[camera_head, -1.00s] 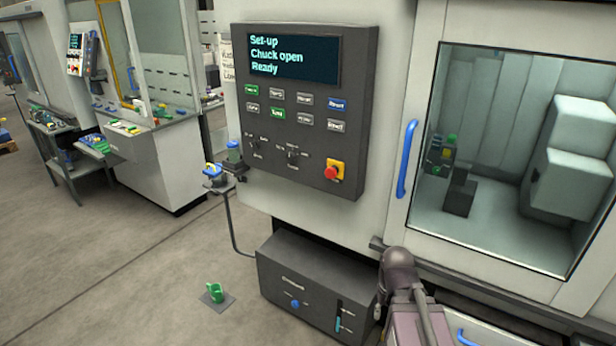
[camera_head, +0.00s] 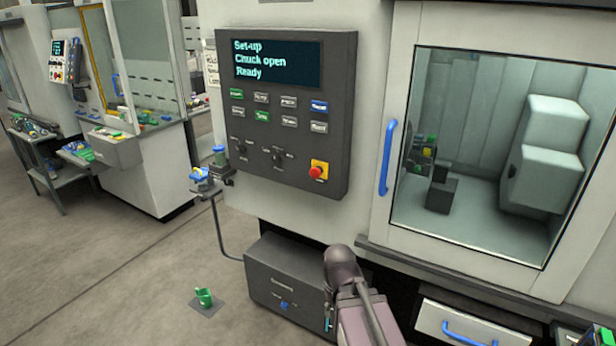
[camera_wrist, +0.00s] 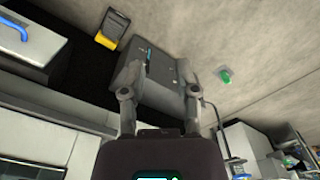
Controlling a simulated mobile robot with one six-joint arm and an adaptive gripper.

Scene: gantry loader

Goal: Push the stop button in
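The red stop button (camera_head: 317,172) sits on a yellow square plate at the lower right of the dark control panel (camera_head: 335,110). It stands out from the plate. The panel's screen reads "Set-up, Chuck open, Ready". My arm shows below the panel in the head view, apart from the button, and its gripper end is not visible there. In the wrist view my gripper (camera_wrist: 160,72) has its two fingers spread apart, with nothing held between them. The button is not seen in the wrist view.
A dark box (camera_head: 270,275) stands under the panel. The machine door with its blue handle (camera_head: 387,158) is to the right. A bracket with blue and green items (camera_head: 205,180) juts out left of the panel. A green item (camera_head: 204,297) is on the floor.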

